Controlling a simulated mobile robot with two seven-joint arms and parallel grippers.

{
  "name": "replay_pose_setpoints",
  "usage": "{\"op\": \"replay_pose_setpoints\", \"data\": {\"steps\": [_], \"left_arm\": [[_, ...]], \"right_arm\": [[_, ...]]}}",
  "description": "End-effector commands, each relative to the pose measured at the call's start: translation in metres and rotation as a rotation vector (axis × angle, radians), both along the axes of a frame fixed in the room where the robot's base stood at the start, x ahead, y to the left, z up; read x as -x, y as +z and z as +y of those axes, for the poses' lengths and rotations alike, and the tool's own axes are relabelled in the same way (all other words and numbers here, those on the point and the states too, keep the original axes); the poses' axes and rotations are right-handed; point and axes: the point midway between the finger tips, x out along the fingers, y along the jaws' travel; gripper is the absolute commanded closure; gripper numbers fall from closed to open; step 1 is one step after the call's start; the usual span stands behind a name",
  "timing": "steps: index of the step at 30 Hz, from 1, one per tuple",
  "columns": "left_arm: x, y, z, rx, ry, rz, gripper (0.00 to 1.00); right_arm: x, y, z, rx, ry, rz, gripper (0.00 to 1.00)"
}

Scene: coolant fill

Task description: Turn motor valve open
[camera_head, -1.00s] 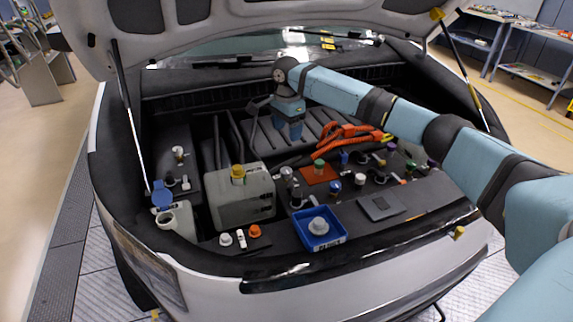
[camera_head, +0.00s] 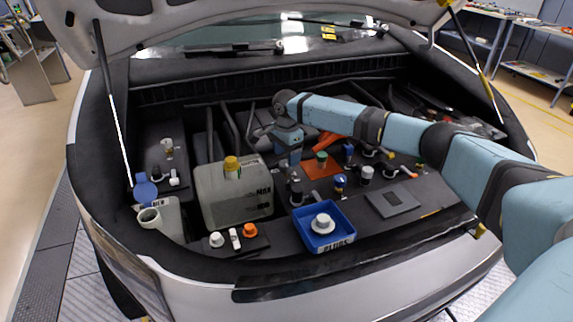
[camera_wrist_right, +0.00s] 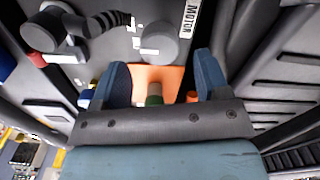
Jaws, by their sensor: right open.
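My right gripper (camera_head: 290,158) is in the engine bay, just left of an orange plate (camera_head: 312,172) with a green-topped fitting (camera_head: 321,158). In the right wrist view my gripper (camera_wrist_right: 160,75) is open. The green-topped fitting (camera_wrist_right: 155,93) and part of the orange plate (camera_wrist_right: 150,76) show between its fingers, with no contact visible. A label reading MOTOR (camera_wrist_right: 188,20) is beyond the fingers, beside a round grey part (camera_wrist_right: 158,42). I cannot tell for sure which part is the motor valve. My left gripper is not in view.
A grey tank with a yellow cap (camera_head: 232,165) stands left of my right gripper. A blue tray (camera_head: 310,240) holding a grey plug lies in front. Several small valves (camera_head: 367,174) stand to the right. The raised hood (camera_head: 240,20) is overhead.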

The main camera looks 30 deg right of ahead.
Motion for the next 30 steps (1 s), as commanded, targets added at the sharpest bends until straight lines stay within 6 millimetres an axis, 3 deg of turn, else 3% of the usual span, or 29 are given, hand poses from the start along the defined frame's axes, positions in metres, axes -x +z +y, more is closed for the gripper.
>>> {"op": "replay_pose_setpoints", "data": {"steps": [6,18,24,30], "left_arm": [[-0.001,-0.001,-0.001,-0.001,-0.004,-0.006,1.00],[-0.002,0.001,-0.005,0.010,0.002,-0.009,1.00],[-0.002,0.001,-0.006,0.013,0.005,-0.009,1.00],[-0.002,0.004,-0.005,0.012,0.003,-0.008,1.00]], "right_arm": [[0.000,-0.029,0.000,0.000,0.001,0.001,0.31],[0.000,-0.036,0.000,-0.001,0.001,0.000,0.31],[0.000,-0.035,0.000,0.000,0.001,0.000,0.77],[0.000,-0.035,0.000,0.000,0.004,0.001,0.81]]}}
